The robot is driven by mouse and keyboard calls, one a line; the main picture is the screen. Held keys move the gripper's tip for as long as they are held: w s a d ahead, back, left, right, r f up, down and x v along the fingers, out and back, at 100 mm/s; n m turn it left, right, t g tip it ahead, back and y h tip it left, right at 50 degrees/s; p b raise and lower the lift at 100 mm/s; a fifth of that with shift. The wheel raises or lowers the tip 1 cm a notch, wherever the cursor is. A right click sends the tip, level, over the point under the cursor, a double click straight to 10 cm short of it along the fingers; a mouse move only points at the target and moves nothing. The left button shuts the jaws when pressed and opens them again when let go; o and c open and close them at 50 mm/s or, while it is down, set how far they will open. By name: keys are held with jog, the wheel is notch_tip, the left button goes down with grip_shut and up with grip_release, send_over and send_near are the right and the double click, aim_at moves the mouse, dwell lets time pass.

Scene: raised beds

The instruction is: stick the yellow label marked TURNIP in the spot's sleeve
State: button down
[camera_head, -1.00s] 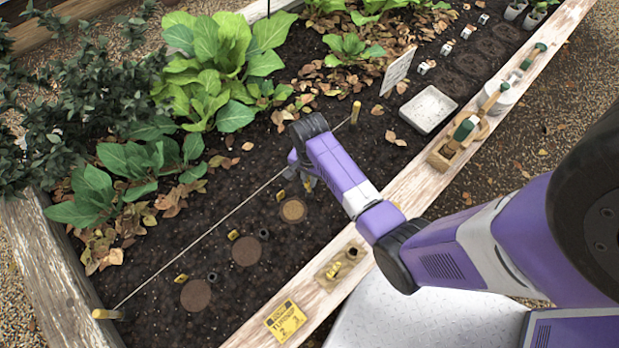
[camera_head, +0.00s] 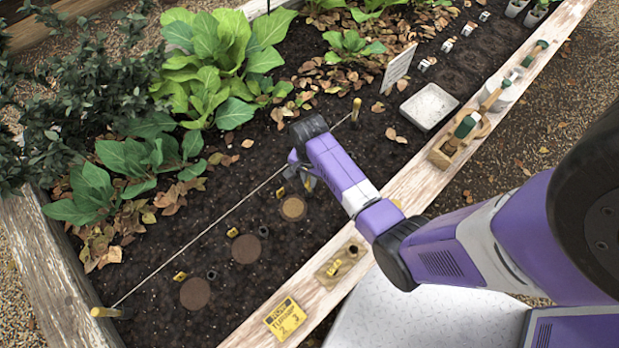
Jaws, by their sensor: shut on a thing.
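My gripper (camera_head: 307,184) is low over the bed, just beyond the nearest round brown spot (camera_head: 293,208). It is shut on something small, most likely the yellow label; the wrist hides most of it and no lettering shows. That spot's sleeve is not visible, perhaps behind the gripper. I cannot tell whether the held thing touches soil or sleeve. A small yellow marker (camera_head: 280,192) stands left of this spot. Two other spots, the middle one (camera_head: 245,249) and the left one (camera_head: 195,293), each have a yellow marker and a dark sleeve (camera_head: 264,232) beside them.
A yellow card (camera_head: 285,320) reading TURNIP, 2 and 3 lies on the wooden edge (camera_head: 395,213). A string (camera_head: 215,230) runs behind the spots between pegs. Leafy plants stand beyond it.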

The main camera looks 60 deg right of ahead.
jog(key=shift+f, duration=0.2)
jog(key=c, duration=1.3)
grip_release()
jog(key=shift+c, duration=0.2)
jog(key=shift+r, duration=0.15)
notch_tip(320, 180, up, 8)
jog(key=shift+f+p, duration=0.2)
jog(key=shift+p, duration=0.95)
